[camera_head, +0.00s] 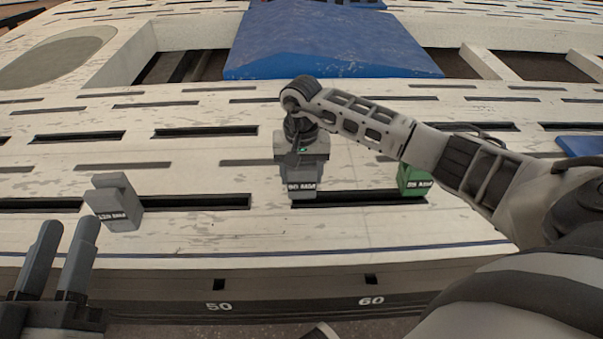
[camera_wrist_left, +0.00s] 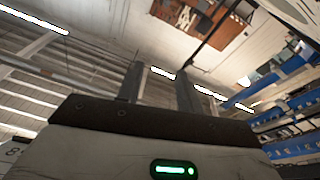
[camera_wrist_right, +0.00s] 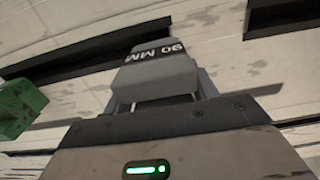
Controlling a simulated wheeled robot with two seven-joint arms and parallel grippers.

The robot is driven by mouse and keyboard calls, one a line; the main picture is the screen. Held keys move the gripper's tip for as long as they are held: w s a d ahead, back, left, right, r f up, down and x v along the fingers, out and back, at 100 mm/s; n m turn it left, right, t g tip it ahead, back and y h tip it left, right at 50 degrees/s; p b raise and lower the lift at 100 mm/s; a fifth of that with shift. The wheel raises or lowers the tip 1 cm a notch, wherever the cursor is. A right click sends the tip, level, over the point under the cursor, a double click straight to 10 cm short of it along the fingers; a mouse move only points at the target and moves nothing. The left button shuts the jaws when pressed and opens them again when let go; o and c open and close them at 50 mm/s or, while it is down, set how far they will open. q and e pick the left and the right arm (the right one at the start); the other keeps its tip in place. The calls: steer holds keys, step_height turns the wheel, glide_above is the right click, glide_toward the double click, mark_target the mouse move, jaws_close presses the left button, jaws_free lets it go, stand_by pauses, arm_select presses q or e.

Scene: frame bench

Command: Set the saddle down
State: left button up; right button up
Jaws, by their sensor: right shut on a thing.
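The grey saddle marked 90 MM (camera_head: 302,188) is upright at the slotted bench, beside a dark slot. My right gripper (camera_head: 301,165) is above it and shut on it. In the right wrist view the saddle (camera_wrist_right: 160,75) sits beyond the gripper's front edge, its label upside down, with a shadow at its right side. I cannot tell whether its underside touches the bench. My left gripper (camera_head: 58,255) is open and empty at the lower left, in front of the bench edge. Its fingers stand apart in the left wrist view (camera_wrist_left: 160,88).
A tilted grey block with a label (camera_head: 115,203) stands left on the pale slotted bench (camera_head: 370,225). A green block (camera_head: 412,180) stands right of the saddle, behind my right forearm; it also shows in the right wrist view (camera_wrist_right: 18,108). A blue pad (camera_head: 325,45) lies further back.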

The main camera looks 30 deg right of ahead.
steer(key=shift+f, duration=0.1)
arm_select(q)
steer(key=shift+r, duration=0.2)
arm_select(e)
steer(key=o, duration=1.3)
arm_select(q)
steer(key=shift+r, duration=0.1)
arm_select(e)
steer(key=shift+r, duration=0.5)
step_height(320, 180, up, 7)
steer(key=p, duration=0.3)
steer(key=shift+r, duration=0.1)
arm_select(q)
step_height(320, 180, down, 6)
steer(key=s+n+g+y+p, duration=0.1)
steer(key=s+n+g+y, duration=0.1)
steer(key=g, duration=0.1)
steer(key=shift+s+d+r+g+p, duration=0.15)
steer(key=shift+d+g+p, duration=0.1)
steer(key=shift+g+p, duration=0.1)
arm_select(e)
step_height(320, 180, up, 4)
steer(key=shift+r, duration=0.1)
